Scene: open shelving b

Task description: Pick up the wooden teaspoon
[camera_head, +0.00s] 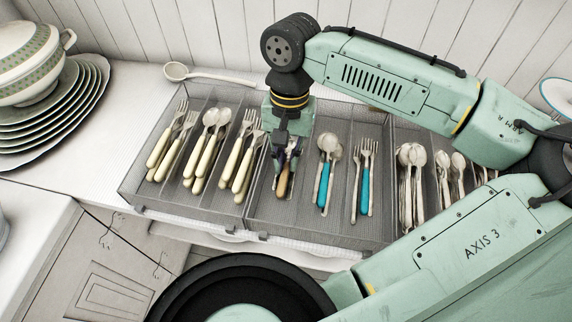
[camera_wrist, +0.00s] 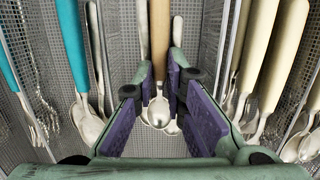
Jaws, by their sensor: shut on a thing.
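The wooden teaspoon (camera_head: 283,186), with a brown wooden handle and a metal bowl, is in a middle compartment of the grey mesh cutlery tray (camera_head: 262,229). In the wrist view its handle (camera_wrist: 159,38) runs up from between my fingers, and its bowl lies between the purple pads. My gripper (camera_head: 285,150) points down into that compartment and is shut on the teaspoon. In the wrist view my gripper (camera_wrist: 160,84) has a pad on each side of it. Parts of other spoons show close beside and beneath it. The head view cannot tell whether the teaspoon is lifted.
Cream-handled cutlery (camera_head: 242,165) fills compartments to the left. Blue-handled spoons (camera_head: 325,180) and forks (camera_head: 364,185) lie to the right, then metal spoons (camera_head: 411,170). Thin dividers stand close on both sides. A ladle (camera_head: 205,75) lies behind; stacked plates (camera_head: 70,105) stand left.

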